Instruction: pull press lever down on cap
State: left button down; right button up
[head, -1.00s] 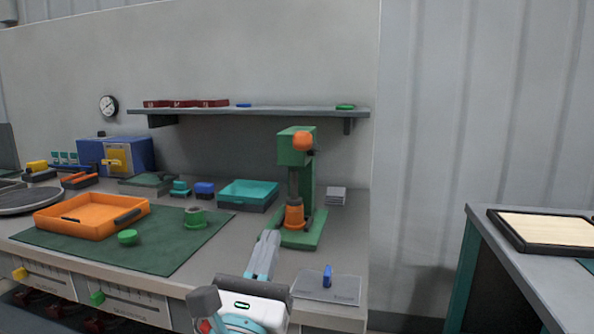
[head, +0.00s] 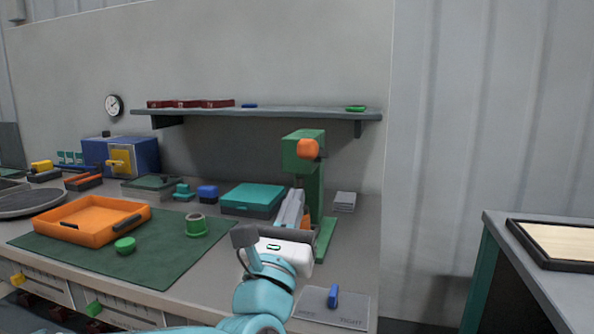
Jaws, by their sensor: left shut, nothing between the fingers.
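The green press (head: 303,146) stands near the right end of the workbench. Its lever ends in an orange ball knob (head: 308,149) at the front of the press head. An orange piece (head: 306,220) sits low on the press, mostly hidden behind my gripper; I cannot tell whether it is the cap. My left gripper (head: 294,197) is shut and empty, its fingers pointing up in front of the press column, below and left of the knob. It hides the ram and part of the press base. My right gripper is out of view.
A teal box (head: 252,198) stands left of the press. A green mat (head: 165,258) bears an orange tray (head: 91,236), a green cup (head: 196,226) and a green disc (head: 125,245). A marked plate (head: 350,313) with a blue switch (head: 333,296) lies in front. A shelf (head: 270,113) runs above.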

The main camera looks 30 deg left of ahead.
aim_at(317, 153)
pick_arm(q)
jog(key=r, duration=0.1)
jog(key=w+r+p, duration=0.1)
jog(key=r, duration=0.2)
jog(key=shift+w+a, duration=0.2)
jog(key=shift+w, duration=0.1)
